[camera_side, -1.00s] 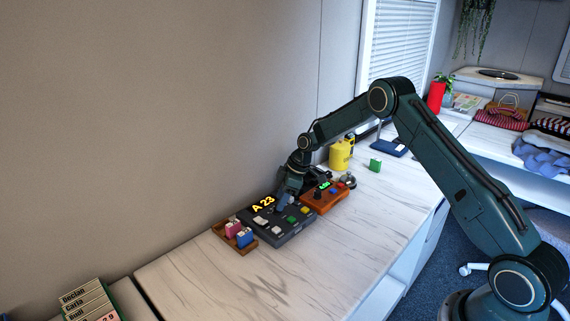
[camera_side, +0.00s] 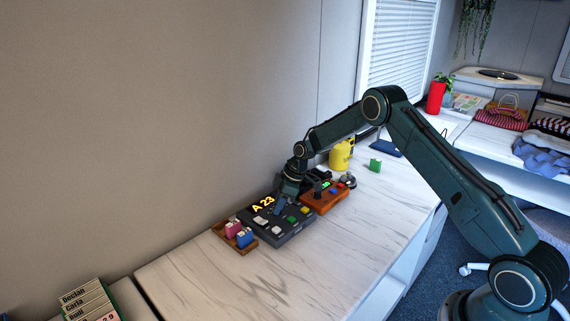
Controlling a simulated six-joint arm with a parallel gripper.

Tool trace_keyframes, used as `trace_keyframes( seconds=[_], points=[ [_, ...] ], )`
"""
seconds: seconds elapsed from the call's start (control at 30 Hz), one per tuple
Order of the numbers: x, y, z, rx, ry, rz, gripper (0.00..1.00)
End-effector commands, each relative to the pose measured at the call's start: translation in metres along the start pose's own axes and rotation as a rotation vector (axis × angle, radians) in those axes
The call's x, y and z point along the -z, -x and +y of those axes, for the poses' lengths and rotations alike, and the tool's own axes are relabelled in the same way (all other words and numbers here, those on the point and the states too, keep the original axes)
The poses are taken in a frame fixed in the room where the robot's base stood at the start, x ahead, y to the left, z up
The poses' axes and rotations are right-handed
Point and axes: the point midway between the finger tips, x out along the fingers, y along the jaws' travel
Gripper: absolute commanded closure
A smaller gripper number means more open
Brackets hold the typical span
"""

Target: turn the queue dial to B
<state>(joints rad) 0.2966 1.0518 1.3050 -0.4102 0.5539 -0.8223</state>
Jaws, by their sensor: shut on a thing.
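A dark console (camera_side: 284,236) lies on the white marbled counter. Its lit yellow display (camera_side: 263,204) reads "A 23". Green, yellow, white and other keys show on its top. My gripper (camera_side: 282,207) points down over the back part of the console, just right of the display. It is shut on the queue dial, which is mostly hidden behind the fingers; its pointer and marks cannot be read.
A wooden tray (camera_side: 231,247) with a pink and a blue block touches the console's left side. An orange box (camera_side: 322,203) with a green readout stands close on the right. A yellow canister (camera_side: 341,155) and green block (camera_side: 375,164) stand farther back. The counter's front is clear.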

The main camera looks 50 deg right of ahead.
Motion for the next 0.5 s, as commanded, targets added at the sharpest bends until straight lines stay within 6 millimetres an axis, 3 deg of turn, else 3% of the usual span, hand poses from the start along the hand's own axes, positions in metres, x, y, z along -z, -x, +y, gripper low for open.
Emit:
trace_keyframes(
  seconds=[0.5],
  points=[
    [-0.0001,-0.0001,-0.002,-0.063,-0.15,-0.002,0.97]
  ],
)
